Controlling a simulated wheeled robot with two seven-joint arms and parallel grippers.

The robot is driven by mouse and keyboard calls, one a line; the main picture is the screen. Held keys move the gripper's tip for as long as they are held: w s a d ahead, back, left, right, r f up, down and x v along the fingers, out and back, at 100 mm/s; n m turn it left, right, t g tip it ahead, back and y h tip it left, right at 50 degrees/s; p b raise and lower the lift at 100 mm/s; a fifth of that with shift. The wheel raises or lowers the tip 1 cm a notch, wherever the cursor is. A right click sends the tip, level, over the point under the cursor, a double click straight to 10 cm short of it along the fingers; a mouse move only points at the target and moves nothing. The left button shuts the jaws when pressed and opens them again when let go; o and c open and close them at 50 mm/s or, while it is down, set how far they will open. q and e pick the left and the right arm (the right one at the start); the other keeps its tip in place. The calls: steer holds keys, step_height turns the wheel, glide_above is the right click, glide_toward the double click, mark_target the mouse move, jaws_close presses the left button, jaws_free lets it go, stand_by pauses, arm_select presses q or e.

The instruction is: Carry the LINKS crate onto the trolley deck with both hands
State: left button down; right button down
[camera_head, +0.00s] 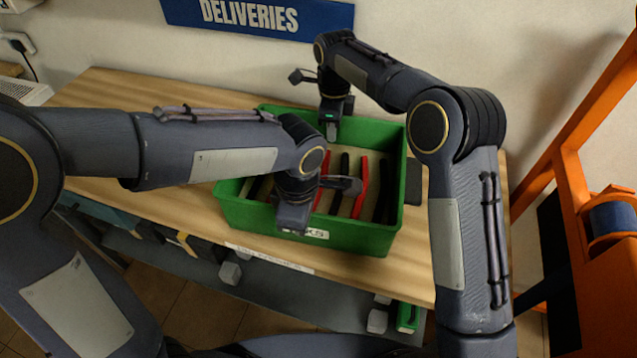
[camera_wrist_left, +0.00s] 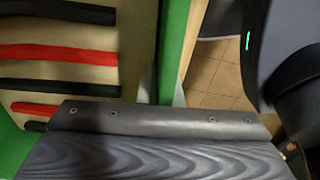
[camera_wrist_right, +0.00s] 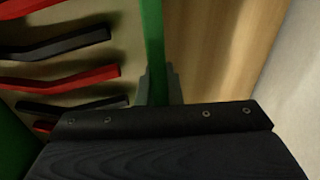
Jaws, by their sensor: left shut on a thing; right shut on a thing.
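The green crate (camera_head: 365,238) sits on the wooden bench (camera_head: 130,100); its front label is partly covered by my left gripper, with only the end, "KS", readable. Red and black bar-shaped links (camera_head: 361,185) lie inside. My left gripper (camera_head: 292,225) is shut on the crate's front wall, which shows between its fingers in the left wrist view (camera_wrist_left: 172,45). My right gripper (camera_head: 332,132) is shut on the back wall, which shows in the right wrist view (camera_wrist_right: 153,45). My left forearm hides the crate's left part. I cannot make out a trolley deck for certain.
A blue DELIVERIES sign (camera_head: 258,14) hangs on the wall behind the bench. An orange frame (camera_head: 575,190) stands at the right, beyond the bench end. A dark flat item (camera_head: 413,182) lies right of the crate. A lower shelf (camera_head: 270,295) under the bench holds several items.

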arm_select(q)
steer(key=shift+r, duration=0.15)
arm_select(e)
steer(key=shift+r, duration=0.2)
